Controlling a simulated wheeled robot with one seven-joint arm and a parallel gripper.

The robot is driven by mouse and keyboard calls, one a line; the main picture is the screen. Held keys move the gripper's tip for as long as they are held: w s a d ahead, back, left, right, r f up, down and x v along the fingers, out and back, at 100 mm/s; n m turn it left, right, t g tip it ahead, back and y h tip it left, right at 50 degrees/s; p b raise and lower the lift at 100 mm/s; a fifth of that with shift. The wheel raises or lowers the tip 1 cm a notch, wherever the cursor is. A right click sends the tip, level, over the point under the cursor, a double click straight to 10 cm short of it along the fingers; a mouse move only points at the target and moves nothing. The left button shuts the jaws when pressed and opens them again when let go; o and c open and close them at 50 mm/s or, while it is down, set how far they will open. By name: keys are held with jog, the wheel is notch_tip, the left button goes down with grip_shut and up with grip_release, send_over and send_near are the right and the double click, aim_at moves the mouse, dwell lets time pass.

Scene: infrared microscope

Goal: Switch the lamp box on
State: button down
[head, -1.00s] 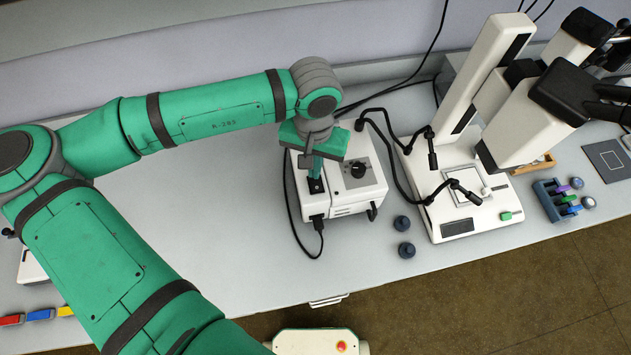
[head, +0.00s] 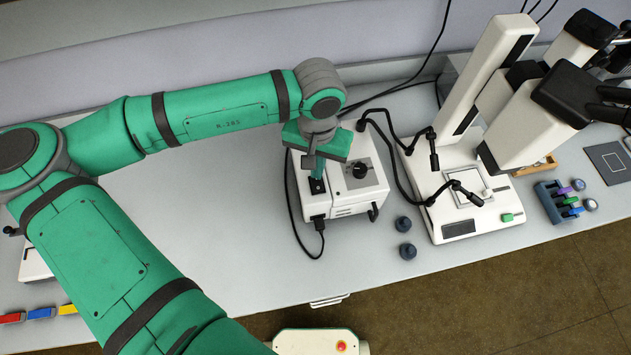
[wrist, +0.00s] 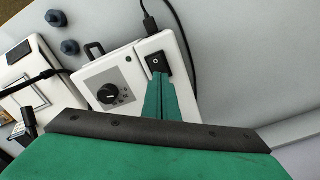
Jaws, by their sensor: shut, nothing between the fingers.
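The lamp box (head: 353,203) is a white case on the bench, with a black dial (head: 360,171) and a black rocker switch (head: 317,186) on its top. In the wrist view the lamp box (wrist: 132,70) shows the dial (wrist: 110,94) left of the switch (wrist: 157,62), which carries a white mark. My gripper (head: 318,173) points down over the switch side of the box. In the wrist view my gripper (wrist: 160,78) has its green fingers together and empty, the tips at the near edge of the switch. I cannot tell whether they touch it.
A white microscope (head: 480,130) stands to the right, joined to the lamp box by black curved light guides (head: 391,145). Two dark knobs (head: 405,237) sit between them. A black power cord (head: 321,240) hangs at the box's front. The bench (head: 240,230) left of the box is clear.

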jog(key=shift+a+f, duration=0.2)
jog(key=shift+f, duration=0.25)
jog(key=shift+w+f, duration=0.15)
jog(key=shift+f, duration=0.1)
dwell(0.4)
jog(key=shift+a+r, duration=0.1)
jog(key=shift+r, duration=0.25)
jog(key=shift+d+r, duration=0.25)
jog(key=shift+r, duration=0.9)
jog(key=shift+a+r, duration=0.15)
jog(key=shift+r, duration=1.9)
